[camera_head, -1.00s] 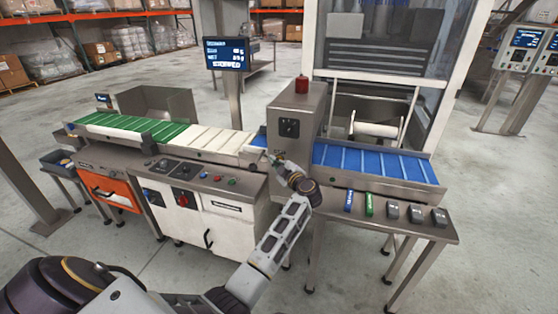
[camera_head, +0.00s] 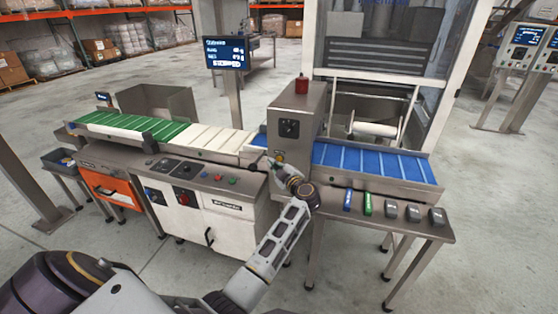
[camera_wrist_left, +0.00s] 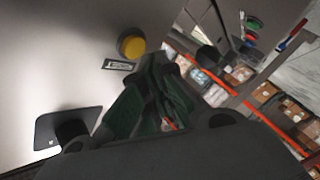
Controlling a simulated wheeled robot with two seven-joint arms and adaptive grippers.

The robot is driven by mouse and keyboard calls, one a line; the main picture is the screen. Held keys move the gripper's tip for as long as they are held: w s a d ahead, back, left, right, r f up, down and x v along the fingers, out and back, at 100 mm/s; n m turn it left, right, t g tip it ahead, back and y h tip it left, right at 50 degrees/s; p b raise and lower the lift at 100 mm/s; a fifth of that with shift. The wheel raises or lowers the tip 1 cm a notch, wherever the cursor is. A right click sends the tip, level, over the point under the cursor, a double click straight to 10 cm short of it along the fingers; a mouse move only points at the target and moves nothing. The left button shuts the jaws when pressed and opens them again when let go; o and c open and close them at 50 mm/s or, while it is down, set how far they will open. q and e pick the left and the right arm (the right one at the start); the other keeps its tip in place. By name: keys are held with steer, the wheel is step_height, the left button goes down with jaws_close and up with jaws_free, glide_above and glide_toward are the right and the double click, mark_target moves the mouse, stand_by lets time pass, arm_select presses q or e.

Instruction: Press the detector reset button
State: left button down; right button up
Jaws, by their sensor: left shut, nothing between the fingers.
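The detector (camera_head: 297,103) is a grey metal housing over the belt line, with a red lamp on top. A round yellow button (camera_head: 280,156) sits low on its front face; the button also shows large in the left wrist view (camera_wrist_left: 131,46), above a small label plate. My left gripper (camera_head: 268,160) is at the detector's front, just beside the button. In the left wrist view its dark green fingers (camera_wrist_left: 156,66) are shut and empty, with the tips below and right of the button and seemingly apart from it. My right gripper is not in view.
A green and white conveyor (camera_head: 160,130) lies left of the detector and a blue belt (camera_head: 370,160) right. The control cabinet (camera_head: 215,205) has several buttons. Small grey blocks lie on the steel shelf (camera_head: 385,225). A display (camera_head: 225,54) stands behind.

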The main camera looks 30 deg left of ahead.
arm_select(q)
steer(key=s+p, duration=0.2)
steer(key=s+d+p, duration=0.1)
steer(key=s+p, duration=0.1)
steer(key=shift+s, duration=0.4)
stand_by(0.9)
